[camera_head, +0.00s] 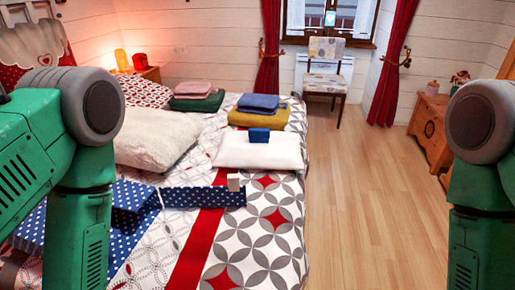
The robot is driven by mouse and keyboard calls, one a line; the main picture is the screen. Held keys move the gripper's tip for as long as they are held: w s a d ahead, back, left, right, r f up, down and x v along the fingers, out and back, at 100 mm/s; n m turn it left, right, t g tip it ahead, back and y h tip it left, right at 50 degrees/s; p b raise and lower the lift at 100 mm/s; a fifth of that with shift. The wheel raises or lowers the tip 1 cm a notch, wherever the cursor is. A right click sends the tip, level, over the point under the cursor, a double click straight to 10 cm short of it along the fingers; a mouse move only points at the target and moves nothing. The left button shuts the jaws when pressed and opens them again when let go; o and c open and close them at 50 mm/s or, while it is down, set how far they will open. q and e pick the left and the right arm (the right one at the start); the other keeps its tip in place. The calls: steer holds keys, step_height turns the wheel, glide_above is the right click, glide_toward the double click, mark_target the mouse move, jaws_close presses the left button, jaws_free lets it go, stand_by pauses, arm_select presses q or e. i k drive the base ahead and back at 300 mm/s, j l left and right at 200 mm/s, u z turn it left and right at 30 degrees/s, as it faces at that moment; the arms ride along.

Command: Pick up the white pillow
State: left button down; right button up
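A smooth white pillow (258,153) lies flat on the bed (230,238), towards its right edge. A small dark blue item (260,135) rests on or against its far part. A fluffier, cream-white pillow or cushion (157,138) lies to its left. I cannot tell for sure which of the two is meant by the white pillow. My green arms show at the left and right picture edges and point down. Both of my grippers are outside the view.
Folded towels (257,117) lie behind the smooth pillow. A blue polka-dot box (130,195) and a strip of the same pattern (203,196) lie in front. The wooden floor (357,190) right of the bed is clear. A chair (326,70) and wooden cabinet (432,128) stand beyond.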

mark_target(253, 148)
steer(key=l+z, duration=0.45)
steer(key=k+l+z, duration=0.1)
steer(key=l+z, duration=0.2)
steer(key=z, duration=0.15)
steer(key=l+z, duration=0.3)
steer(key=z, duration=0.15)
steer(key=i+l+z, duration=0.5)
steer(key=i, duration=0.15)
steer(key=i+j+u, duration=0.15)
steer(key=u, duration=0.25)
steer(key=i+u, duration=0.8)
steer(key=i+j+u, duration=0.3)
steer(key=i, duration=0.5)
steer(key=i+l+u, duration=0.1)
steer(key=i+u, duration=0.15)
steer(key=i, duration=0.5)
